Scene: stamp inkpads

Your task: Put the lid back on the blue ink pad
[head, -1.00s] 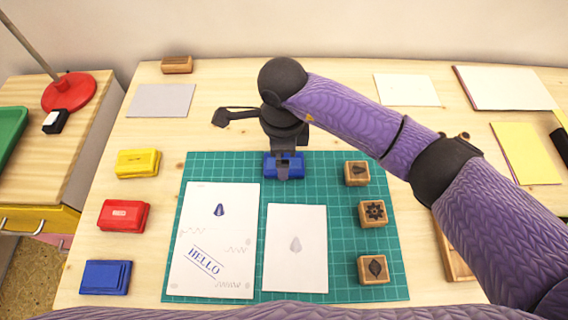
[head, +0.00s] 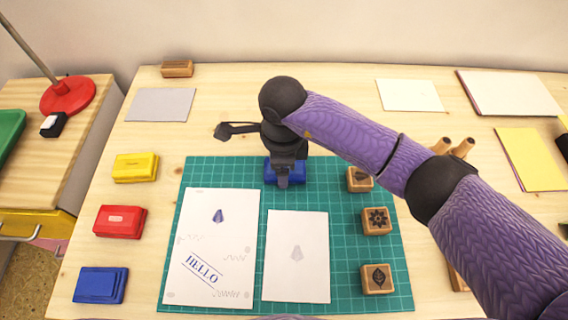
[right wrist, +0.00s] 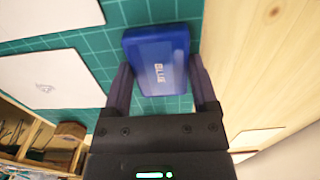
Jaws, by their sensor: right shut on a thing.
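The blue lid (head: 271,176), labelled BLUE, is at the top of the green cutting mat. In the right wrist view the lid (right wrist: 157,60) lies between the two fingers, label towards the camera. My right gripper (head: 283,182) is shut on it from above and hides part of it in the head view. Whether the lid touches the mat I cannot tell. The blue ink pad (head: 100,285), with a plain stepped top and no label visible, sits on the table at the lower left. My left gripper is not in view.
Red (head: 119,222) and yellow (head: 135,167) ink pads stand in a column above the blue one. Two paper cards and several wooden stamps (head: 376,221) lie on the mat (head: 345,235). A strip of bare table separates the mat from the pads.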

